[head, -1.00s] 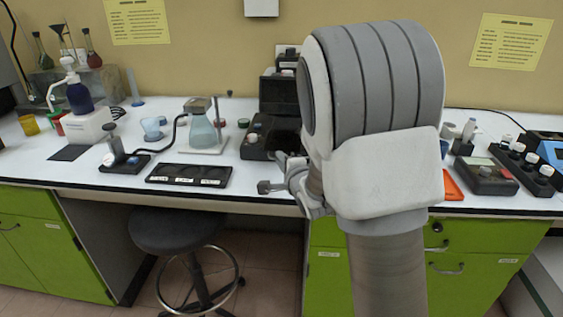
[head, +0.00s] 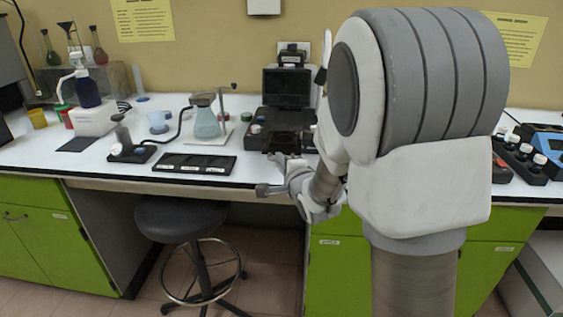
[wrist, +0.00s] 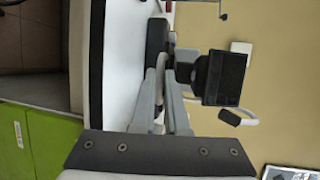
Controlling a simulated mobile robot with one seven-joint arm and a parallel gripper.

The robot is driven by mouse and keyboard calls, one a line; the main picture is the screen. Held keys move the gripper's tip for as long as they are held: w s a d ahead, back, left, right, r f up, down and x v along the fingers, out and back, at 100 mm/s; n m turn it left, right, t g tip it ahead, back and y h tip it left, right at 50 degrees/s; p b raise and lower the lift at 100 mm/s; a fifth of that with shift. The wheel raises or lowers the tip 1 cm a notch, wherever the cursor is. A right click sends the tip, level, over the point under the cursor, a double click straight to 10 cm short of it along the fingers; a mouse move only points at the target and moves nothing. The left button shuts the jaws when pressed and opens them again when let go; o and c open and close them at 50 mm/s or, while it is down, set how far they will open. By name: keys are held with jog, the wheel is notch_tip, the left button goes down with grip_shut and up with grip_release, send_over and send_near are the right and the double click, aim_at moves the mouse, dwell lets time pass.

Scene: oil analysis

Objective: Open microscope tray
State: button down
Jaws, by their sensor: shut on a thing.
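The microscope is a black boxy unit with an upright dark screen (head: 287,88) at the back of the white bench. Its flat dark tray (head: 284,142) shows at the front of the unit, low over the bench. My gripper (head: 279,158) is at the tray's front edge, shut on it. In the wrist view my two grey fingers (wrist: 161,68) reach to the black body of the unit (wrist: 157,36), with the dark screen (wrist: 222,78) to their right. The exact contact is too small to see clearly, and my arm hides the unit's right side.
A black labelled slide holder (head: 194,164) lies left of the gripper. A flask (head: 207,121) on a stand and a small black-based instrument (head: 130,150) stand farther left. A stool (head: 182,219) is below the bench. Bottles in a black rack (head: 525,155) stand at right.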

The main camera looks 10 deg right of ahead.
jog(key=c, duration=0.9)
grip_release()
jog(key=shift+b+v, duration=5.15)
jog(key=shift+v, duration=3.5)
